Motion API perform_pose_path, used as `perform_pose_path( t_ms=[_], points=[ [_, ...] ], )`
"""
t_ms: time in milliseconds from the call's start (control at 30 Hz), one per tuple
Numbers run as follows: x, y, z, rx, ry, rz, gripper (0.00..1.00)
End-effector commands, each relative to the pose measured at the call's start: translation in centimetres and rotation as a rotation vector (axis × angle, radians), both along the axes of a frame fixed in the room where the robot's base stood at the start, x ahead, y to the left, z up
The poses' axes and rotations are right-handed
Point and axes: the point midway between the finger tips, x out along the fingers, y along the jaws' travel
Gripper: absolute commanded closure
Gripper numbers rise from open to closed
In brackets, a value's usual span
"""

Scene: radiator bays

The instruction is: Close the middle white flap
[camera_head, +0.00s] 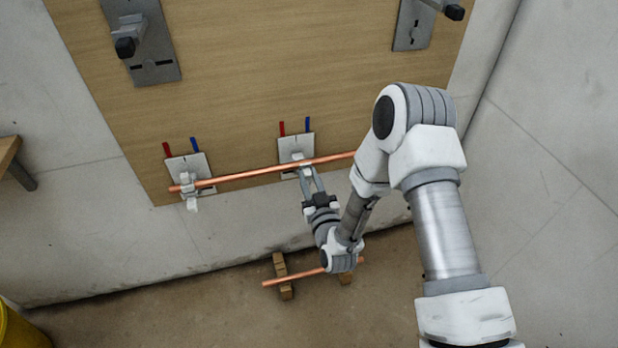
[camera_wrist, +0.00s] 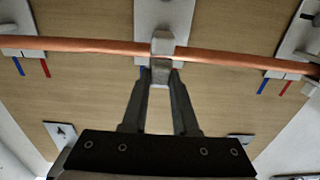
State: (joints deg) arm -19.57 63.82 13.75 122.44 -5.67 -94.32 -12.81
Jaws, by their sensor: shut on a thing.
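The middle white flap (camera_head: 301,158) is on a grey-white bracket plate (camera_head: 288,146), at the copper pipe (camera_head: 240,175). In the wrist view the flap (camera_wrist: 162,43) lies across the front of the pipe (camera_wrist: 90,45). Its end sits between my fingertips. My gripper (camera_head: 307,178) reaches up from below and is shut on this flap; the fingertips also show in the wrist view (camera_wrist: 161,76). I cannot tell whether the flap is fully latched. The left bracket's white flap (camera_head: 191,203) hangs down below the pipe. My arm hides the pipe's right end in the head view.
Short red (camera_head: 167,149) and blue stubs stand above the brackets on the wooden board (camera_head: 230,80). Grey brackets with black-tipped arms (camera_head: 140,45) are higher up. A second copper pipe (camera_head: 290,277) rests on wooden blocks (camera_head: 282,265) on the floor. A yellow bucket (camera_head: 15,335) is at lower left.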

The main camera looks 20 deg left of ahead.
Motion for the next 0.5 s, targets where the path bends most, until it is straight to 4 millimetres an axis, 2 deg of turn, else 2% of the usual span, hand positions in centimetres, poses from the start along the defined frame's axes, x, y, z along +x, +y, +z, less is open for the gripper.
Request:
perform_pose_path(
  t_ms=[267, 500],
  points=[
    [0.1, 0.0, 0.4, -0.014, 0.022, 0.000, 1.00],
    [0.2, 0.1, 1.6, -0.076, 0.124, 0.000, 1.00]
  ],
)
